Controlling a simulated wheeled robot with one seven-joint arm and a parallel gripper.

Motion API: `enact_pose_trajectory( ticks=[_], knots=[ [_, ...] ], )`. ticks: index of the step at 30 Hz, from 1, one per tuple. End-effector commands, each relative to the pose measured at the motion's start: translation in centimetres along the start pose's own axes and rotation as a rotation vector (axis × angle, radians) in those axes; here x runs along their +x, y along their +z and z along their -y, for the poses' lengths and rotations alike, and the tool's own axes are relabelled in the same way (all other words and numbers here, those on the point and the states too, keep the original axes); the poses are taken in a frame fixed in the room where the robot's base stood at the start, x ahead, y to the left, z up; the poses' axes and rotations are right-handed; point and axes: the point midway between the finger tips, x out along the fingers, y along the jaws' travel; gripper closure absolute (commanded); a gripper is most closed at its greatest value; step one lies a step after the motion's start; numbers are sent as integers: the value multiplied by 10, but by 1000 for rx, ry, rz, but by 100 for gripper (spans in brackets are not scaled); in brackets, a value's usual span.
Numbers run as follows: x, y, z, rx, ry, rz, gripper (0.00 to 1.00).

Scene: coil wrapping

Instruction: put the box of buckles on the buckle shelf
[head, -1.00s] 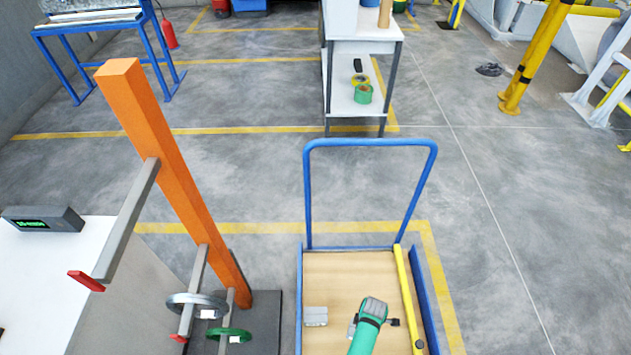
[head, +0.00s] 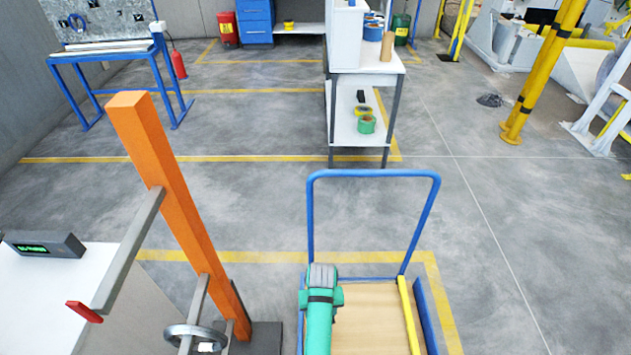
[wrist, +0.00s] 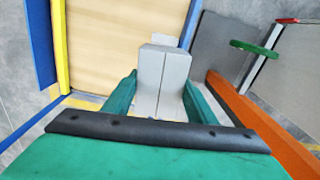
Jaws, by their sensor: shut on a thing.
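In the wrist view a small grey box (wrist: 161,80) with a seam down its middle sits between the green fingers of my gripper (wrist: 160,85), which is shut on it. I take it for the box of buckles; no label is readable. Wood-coloured cart deck (wrist: 120,40) shows beyond the box, and I cannot tell how high above it the box is. In the head view my arm covers the box and gripper over the cart's left side. A white shelf unit (head: 357,110) stands beyond the cart; I cannot tell whether it is the buckle shelf.
The cart has a blue push handle (head: 373,174) and a yellow bar (head: 408,315) along its right. An orange post (head: 180,200) with grey arms stands close on the left, beside a white table (head: 40,300).

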Motion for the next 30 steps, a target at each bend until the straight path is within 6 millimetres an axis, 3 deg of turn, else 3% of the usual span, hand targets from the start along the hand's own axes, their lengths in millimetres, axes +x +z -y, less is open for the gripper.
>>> enact_pose_trajectory(
  ticks=[7, 30],
  knots=[
    [-19, -4, 16, 96, 1, -1, 85],
    [-19, -4, 13, 108, 1, -1, 85]
  ],
)
